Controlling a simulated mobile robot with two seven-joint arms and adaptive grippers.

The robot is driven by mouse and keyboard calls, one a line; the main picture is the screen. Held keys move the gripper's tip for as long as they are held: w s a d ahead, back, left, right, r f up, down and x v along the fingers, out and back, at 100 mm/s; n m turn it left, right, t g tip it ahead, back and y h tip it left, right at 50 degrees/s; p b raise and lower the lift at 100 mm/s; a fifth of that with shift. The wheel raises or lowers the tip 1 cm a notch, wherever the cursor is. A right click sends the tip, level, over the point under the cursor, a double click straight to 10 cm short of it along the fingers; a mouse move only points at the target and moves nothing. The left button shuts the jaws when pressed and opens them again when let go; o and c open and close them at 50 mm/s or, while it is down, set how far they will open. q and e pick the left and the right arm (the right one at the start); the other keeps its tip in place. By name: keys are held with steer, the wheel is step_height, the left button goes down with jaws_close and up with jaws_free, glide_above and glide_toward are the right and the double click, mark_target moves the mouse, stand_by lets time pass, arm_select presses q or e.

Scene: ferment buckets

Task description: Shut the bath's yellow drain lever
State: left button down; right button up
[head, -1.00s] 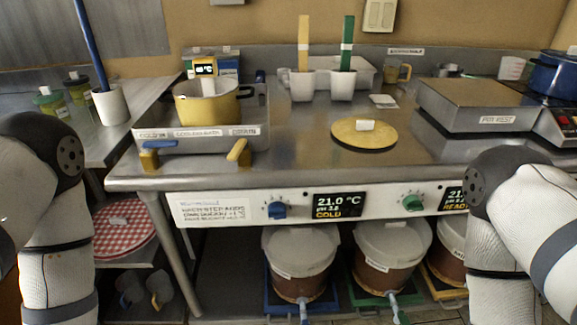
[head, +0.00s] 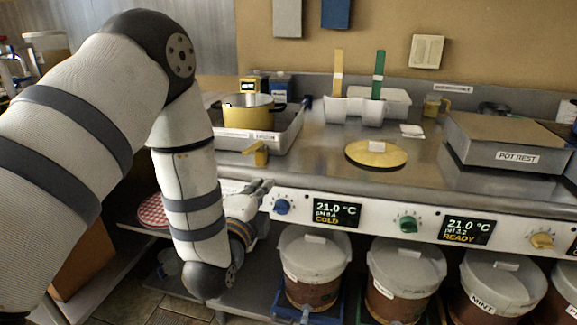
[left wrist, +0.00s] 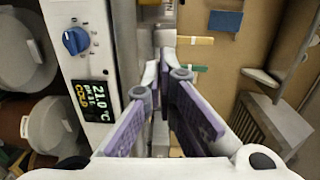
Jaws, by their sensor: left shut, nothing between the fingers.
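The yellow drain lever (head: 257,154) sticks out from the front of the steel bath (head: 293,133), at the counter's front edge. The label strip above it is partly readable. My left gripper (head: 264,186) is just below the lever in the head view, in front of the white control panel, shut and empty. I see a gap between it and the lever in that picture, but cannot judge depth. In the left wrist view the gripper's fingertips (left wrist: 165,73) point along the panel; I cannot make out the lever clearly there. My right gripper is out of view.
A yellow pot (head: 248,112) stands in the bath. The blue knob (head: 282,207) and a display (head: 337,213) are right of the left gripper. Lidded buckets (head: 313,255) stand below. A round yellow lid (head: 376,154) lies on the counter (head: 330,165).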

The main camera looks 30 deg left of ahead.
mark_target(254, 149)
arm_select(q)
steer(key=shift+w+d+r, duration=0.1)
steer(key=shift+w+r, duration=0.05)
steer(key=shift+r, duration=0.3)
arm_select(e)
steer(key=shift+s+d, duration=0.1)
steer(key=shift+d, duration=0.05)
arm_select(q)
steer(key=w+a, duration=0.2)
steer(key=w, duration=0.1)
steer(key=w+a, duration=0.2)
steer(key=w, duration=0.1)
steer(key=w+a+b, duration=0.1)
steer(key=w+a, duration=0.1)
steer(key=w, duration=0.1)
steer(key=shift+w+a, duration=0.2)
steer(key=shift+w, duration=0.2)
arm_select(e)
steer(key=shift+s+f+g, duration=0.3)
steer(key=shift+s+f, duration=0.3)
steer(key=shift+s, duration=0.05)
